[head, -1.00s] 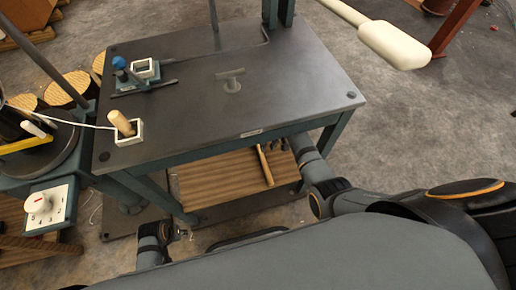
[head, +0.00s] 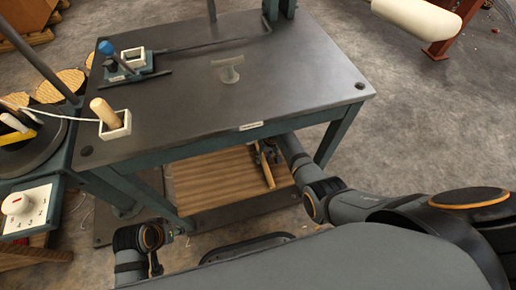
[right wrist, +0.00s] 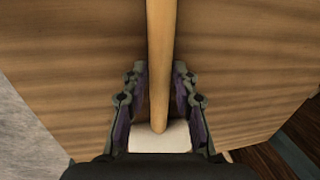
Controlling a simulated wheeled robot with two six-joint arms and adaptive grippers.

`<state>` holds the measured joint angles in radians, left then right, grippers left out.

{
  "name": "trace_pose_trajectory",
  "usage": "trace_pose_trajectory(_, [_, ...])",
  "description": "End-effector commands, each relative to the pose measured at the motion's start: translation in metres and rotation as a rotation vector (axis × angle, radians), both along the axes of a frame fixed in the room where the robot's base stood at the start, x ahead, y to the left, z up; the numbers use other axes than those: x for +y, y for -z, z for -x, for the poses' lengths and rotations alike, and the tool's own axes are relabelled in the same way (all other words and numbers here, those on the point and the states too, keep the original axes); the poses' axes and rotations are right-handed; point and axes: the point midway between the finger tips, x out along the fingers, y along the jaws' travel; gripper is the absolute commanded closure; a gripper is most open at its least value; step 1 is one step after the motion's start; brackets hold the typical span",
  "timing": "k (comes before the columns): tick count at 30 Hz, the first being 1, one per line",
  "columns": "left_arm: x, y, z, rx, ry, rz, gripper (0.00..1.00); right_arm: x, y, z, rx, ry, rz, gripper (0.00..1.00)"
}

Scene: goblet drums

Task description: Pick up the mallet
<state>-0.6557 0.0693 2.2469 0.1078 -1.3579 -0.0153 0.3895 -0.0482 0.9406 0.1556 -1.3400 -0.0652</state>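The mallet (head: 267,173) has a tan wooden handle and lies low under the table, at the wooden lower shelf in the head view. In the right wrist view its handle (right wrist: 160,50) runs straight down the middle, with a pale block (right wrist: 160,136) at its lower end.
The dark table (head: 200,110) stands over the wooden shelf (head: 215,182), and its front edge and legs are close to my right arm. A wooden peg in a white square holder (head: 112,120) stands on the table's left. Open floor lies to the right.

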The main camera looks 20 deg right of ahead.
Motion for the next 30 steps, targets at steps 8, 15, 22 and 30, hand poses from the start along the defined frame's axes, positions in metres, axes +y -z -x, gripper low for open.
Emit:
trace_pose_trajectory(8, [-0.0009,0.0013,-0.0006,-0.011,0.0,0.005,0.6,0.0005,0.0013,-0.0004,-0.001,0.0,0.0,0.75])
trace_pose_trajectory(15, [-0.0008,0.0015,-0.0006,-0.01,0.0,0.004,0.6,0.0003,0.0014,-0.0003,-0.001,0.0,0.0,1.0])
trace_pose_trajectory(22, [-0.0007,0.0014,-0.0005,-0.01,0.0,0.004,0.6,0.0004,0.0006,-0.0012,-0.003,0.001,0.0,1.0])
trace_pose_trajectory(30, [0.0018,-0.0024,-0.0008,0.009,-0.002,-0.006,0.6,0.0002,-0.0074,-0.0012,-0.003,0.001,0.0,1.0])
